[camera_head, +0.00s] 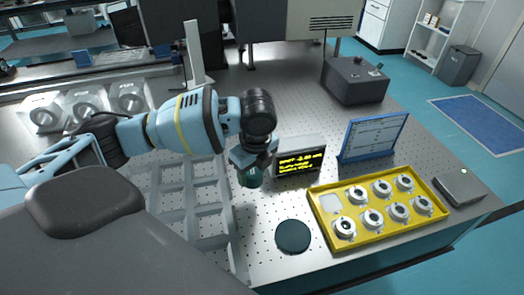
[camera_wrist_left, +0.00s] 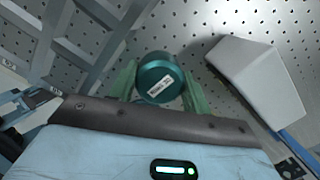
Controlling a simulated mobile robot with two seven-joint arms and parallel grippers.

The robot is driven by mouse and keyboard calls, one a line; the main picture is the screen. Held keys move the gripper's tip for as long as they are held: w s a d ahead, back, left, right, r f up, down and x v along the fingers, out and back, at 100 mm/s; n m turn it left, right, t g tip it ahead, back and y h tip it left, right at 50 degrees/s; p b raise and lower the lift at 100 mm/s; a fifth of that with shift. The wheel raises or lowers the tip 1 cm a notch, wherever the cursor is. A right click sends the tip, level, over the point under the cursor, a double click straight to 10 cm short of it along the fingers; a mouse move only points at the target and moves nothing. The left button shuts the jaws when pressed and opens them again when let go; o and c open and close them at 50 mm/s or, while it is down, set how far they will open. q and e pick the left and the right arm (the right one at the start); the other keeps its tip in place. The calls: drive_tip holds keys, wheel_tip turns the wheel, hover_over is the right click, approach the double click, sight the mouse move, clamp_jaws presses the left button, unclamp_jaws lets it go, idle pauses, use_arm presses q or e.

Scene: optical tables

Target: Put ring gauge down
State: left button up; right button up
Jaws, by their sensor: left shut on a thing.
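The ring gauge is a dark teal round piece with a small white label, and it shows best in the left wrist view (camera_wrist_left: 160,78). My left gripper (camera_wrist_left: 163,88) is shut on it, with one green finger on each side. In the head view the gauge (camera_head: 250,178) sits low under my left gripper (camera_head: 252,165), beside the grey display box. I cannot tell whether it touches the table. A dark green round pad (camera_head: 293,236) lies flat on the table to the front right of the gripper. My right gripper is not in view.
The display box (camera_head: 300,157) with yellow text stands close right of the gripper. A yellow tray (camera_head: 321,212) with several round mounts lies at the right. A grey compartment rack (camera_head: 207,209) is at the left. A blue framed sign (camera_head: 372,137) stands behind the tray.

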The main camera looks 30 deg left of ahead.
use_arm(q)
drive_tip(key=s+d+r+n+g, duration=0.1)
drive_tip(key=s+d+n, duration=0.3)
drive_tip(key=n, duration=0.6)
drive_tip(key=s+d+r+n+h, duration=0.1)
drive_tip(key=s+d+r+n, duration=0.2)
drive_tip(key=n, duration=0.7)
drive_tip(key=shift+s+d+n+g, duration=0.4)
drive_tip(key=shift+s+d, duration=0.1)
drive_tip(key=shift+s, duration=0.6)
